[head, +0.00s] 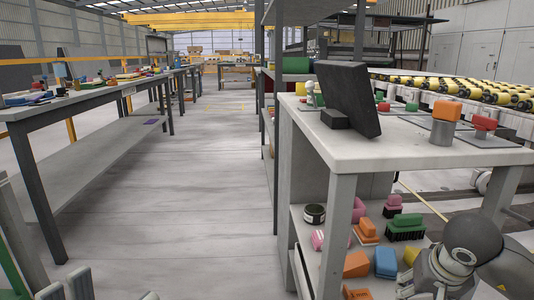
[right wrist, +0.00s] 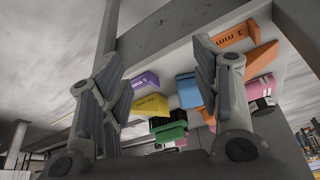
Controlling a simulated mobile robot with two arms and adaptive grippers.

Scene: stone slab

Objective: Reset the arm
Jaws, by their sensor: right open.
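My right gripper (right wrist: 158,70) is open in the right wrist view, with its two fingers wide apart and nothing between the pads. Coloured blocks and brushes on a shelf show beyond the fingers, at a tilted angle.
The lower shelf holds an orange block (head: 357,264), a blue block (head: 386,262), a green brush (head: 405,227) and a tin (head: 314,213). A dark slab (head: 347,98) leans on the bench top. A long workbench (head: 75,103) stands left. The aisle (head: 190,190) between is clear.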

